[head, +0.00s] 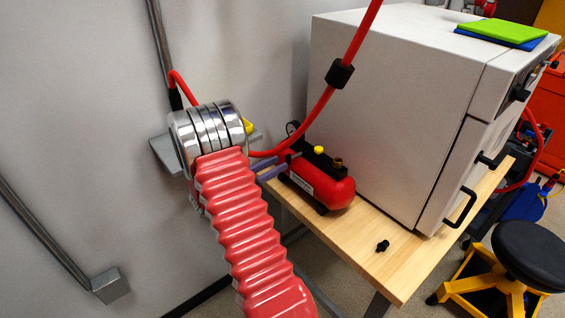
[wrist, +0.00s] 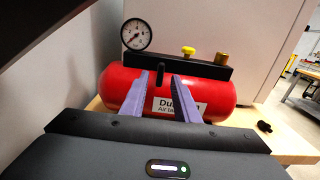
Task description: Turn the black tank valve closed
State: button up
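The red air tank (head: 338,196) lies on the wooden bench against the white cabinet. In the wrist view the tank (wrist: 228,94) carries a black block on top with a round gauge (wrist: 137,34), a yellow knob (wrist: 188,50) and a brass fitting (wrist: 222,58). The black tank valve (wrist: 160,72) stands upright as a short lever on the block's front. My gripper (wrist: 160,78) is open, its purple fingers apart, with the valve showing between their tips. I cannot tell whether they touch it. In the head view my gripper (head: 274,169) reaches the tank's left side; the valve is hidden.
A small black part (head: 382,246) lies loose on the bench (head: 405,270). The large white cabinet (head: 385,110) stands close behind the tank. A red hose (head: 350,50) hangs down across the tank's left. A black stool (head: 530,250) stands at right.

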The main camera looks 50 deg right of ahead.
aim_at(286, 160)
jog(key=shift+x, duration=1.8)
jog(key=shift+c, duration=0.4)
grip_shut()
jog(key=shift+a, duration=0.15)
